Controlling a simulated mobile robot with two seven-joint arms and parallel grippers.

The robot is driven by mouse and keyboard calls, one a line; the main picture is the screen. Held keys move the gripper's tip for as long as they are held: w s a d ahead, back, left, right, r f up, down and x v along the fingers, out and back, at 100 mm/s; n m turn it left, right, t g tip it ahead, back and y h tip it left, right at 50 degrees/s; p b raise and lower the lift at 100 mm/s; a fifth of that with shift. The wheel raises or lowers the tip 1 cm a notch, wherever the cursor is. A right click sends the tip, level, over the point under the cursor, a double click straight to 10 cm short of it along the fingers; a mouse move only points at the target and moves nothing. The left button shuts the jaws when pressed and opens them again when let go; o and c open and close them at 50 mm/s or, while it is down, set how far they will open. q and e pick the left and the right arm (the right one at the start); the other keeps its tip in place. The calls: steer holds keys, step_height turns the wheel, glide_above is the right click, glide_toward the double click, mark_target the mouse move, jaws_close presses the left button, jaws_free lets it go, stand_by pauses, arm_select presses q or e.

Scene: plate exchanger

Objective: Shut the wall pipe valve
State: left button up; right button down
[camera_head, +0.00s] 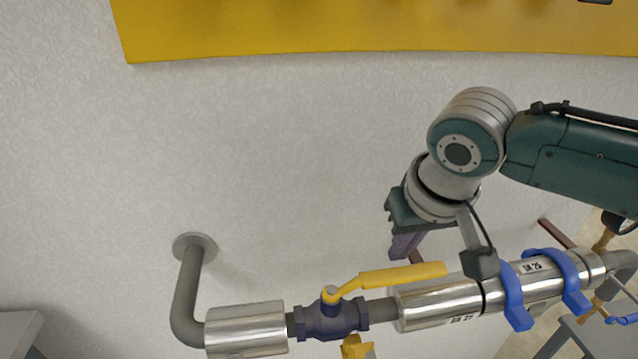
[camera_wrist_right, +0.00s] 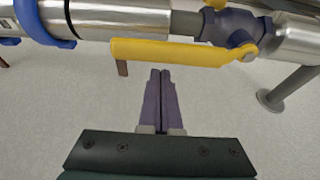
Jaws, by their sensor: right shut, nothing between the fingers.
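The wall pipe valve (camera_head: 332,318) is a dark blue body on a silver and grey pipe, low in the head view. Its yellow lever handle (camera_head: 402,276) lies roughly along the pipe, pointing right from the pivot. In the right wrist view the valve (camera_wrist_right: 232,27) is at the top right and the handle (camera_wrist_right: 165,51) crosses the upper middle. My right gripper (camera_head: 403,247) is shut and empty, its purple fingers just behind the handle's free end in the head view. In the wrist view its fingertips (camera_wrist_right: 160,74) are just below the handle; contact cannot be told. My left gripper is not in view.
The pipe (camera_head: 188,295) bends into a wall flange at the left. Blue clamps (camera_head: 514,296) hold the pipe to the right of the handle. A yellow panel (camera_head: 370,28) spans the wall's top. The wall between is clear.

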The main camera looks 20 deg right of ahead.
steer(key=shift+s+a, duration=0.1)
steer(key=shift+s, duration=0.4)
steer(key=shift+s+r+m+p, duration=0.1)
steer(key=shift+s+m+p, duration=0.15)
steer(key=shift+p, duration=0.3)
